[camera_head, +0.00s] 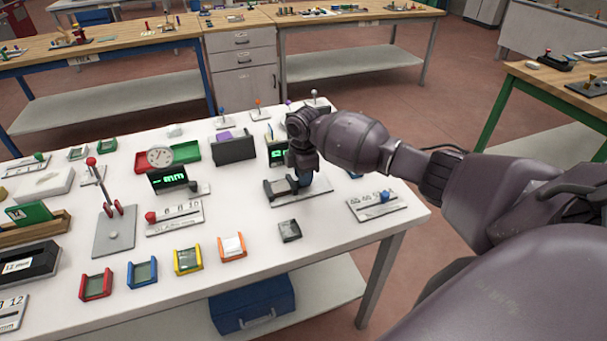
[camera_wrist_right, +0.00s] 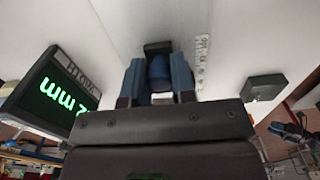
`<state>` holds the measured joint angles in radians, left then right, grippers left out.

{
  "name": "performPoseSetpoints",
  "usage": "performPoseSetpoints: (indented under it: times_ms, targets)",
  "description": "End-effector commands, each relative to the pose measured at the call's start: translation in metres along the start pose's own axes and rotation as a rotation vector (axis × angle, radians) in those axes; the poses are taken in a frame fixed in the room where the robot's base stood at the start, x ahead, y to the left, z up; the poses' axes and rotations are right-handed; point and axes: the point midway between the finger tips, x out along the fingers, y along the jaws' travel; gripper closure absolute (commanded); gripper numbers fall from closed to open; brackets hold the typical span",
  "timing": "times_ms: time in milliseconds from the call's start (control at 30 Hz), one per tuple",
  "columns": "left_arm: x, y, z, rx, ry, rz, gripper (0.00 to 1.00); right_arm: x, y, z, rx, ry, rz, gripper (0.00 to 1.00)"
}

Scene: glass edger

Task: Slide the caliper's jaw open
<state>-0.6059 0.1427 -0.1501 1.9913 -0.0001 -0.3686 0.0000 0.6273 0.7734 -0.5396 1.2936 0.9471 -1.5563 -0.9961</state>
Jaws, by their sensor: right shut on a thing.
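The caliper is a grey plate (camera_head: 312,194) with dark upright jaws (camera_head: 270,190), near the right end of the white table. Its scale marks (camera_wrist_right: 202,60) show in the right wrist view. My right gripper (camera_head: 304,178) points down over the plate and partly hides it. In the right wrist view its two blue fingers (camera_wrist_right: 157,82) are shut on a rounded blue knob (camera_wrist_right: 158,66) in front of a dark block. My left gripper is not in view.
Another scale plate with a blue knob (camera_head: 377,205) lies to the right. A plate with a red knob (camera_head: 174,218) and its display (camera_head: 168,179) stand to the left. A small dark block (camera_head: 289,231) lies in front, beside an orange-sided holder (camera_head: 232,247).

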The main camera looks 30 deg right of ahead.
Motion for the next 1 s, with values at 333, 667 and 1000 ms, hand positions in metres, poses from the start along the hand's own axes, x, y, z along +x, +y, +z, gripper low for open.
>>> performPoseSetpoints:
  times_ms: [333, 667, 1000]
  targets:
    - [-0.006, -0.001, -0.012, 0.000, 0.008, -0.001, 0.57, -0.002, 0.000, 0.042, 0.003, -0.002, 0.000, 1.00]
    - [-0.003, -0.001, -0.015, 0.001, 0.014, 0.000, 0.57, -0.001, 0.000, 0.045, -0.001, -0.001, 0.000, 0.71]
    - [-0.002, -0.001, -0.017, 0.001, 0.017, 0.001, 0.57, 0.000, 0.000, 0.044, -0.001, 0.000, 0.000, 0.50]
